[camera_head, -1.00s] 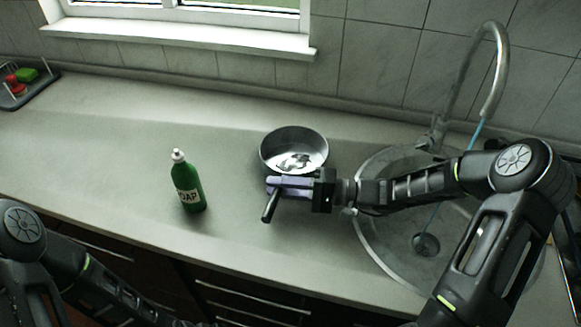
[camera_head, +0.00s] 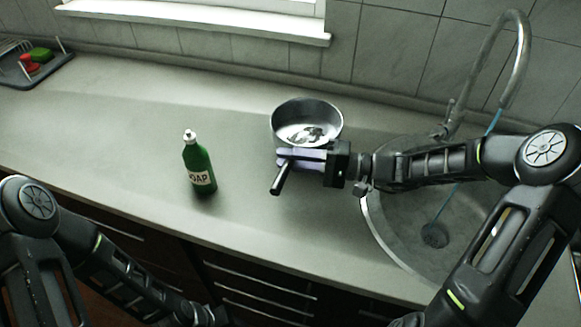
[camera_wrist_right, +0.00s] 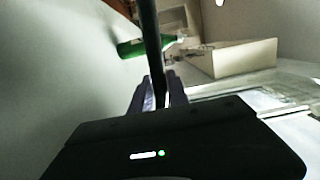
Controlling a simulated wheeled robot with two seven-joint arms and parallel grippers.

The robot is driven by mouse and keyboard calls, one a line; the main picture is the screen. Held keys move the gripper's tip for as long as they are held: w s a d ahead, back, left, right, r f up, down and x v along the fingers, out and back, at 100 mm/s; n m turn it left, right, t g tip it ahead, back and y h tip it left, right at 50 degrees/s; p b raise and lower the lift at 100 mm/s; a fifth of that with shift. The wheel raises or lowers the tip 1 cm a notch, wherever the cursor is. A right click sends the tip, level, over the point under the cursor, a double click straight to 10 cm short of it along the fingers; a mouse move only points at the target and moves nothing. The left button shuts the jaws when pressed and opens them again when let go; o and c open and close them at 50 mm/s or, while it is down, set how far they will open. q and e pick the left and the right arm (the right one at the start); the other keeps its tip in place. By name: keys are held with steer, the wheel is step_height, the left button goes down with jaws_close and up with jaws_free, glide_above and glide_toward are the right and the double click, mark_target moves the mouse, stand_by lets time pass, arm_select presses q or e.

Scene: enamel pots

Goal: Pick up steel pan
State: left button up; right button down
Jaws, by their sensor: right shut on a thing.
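The steel pan (camera_head: 307,118) is a round grey metal pan with a dark handle (camera_head: 278,182). It is level and appears to be a little above the counter, left of the sink. My right gripper (camera_head: 297,157) is shut on the handle close to the pan's near side and hides part of it. In the right wrist view, the dark handle (camera_wrist_right: 150,40) runs upright between the two fingers of the right gripper (camera_wrist_right: 157,95).
A green soap bottle (camera_head: 199,168) stands on the counter (camera_head: 110,130) left of the pan. The sink (camera_head: 395,235) and its tall tap (camera_head: 520,60) are at the right. A dish rack (camera_head: 30,65) is at the far left. The counter's left part is mostly clear.

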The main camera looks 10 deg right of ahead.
step_height(320, 180, up, 6)
steer(key=shift+f, duration=0.1)
stand_by(0.7)
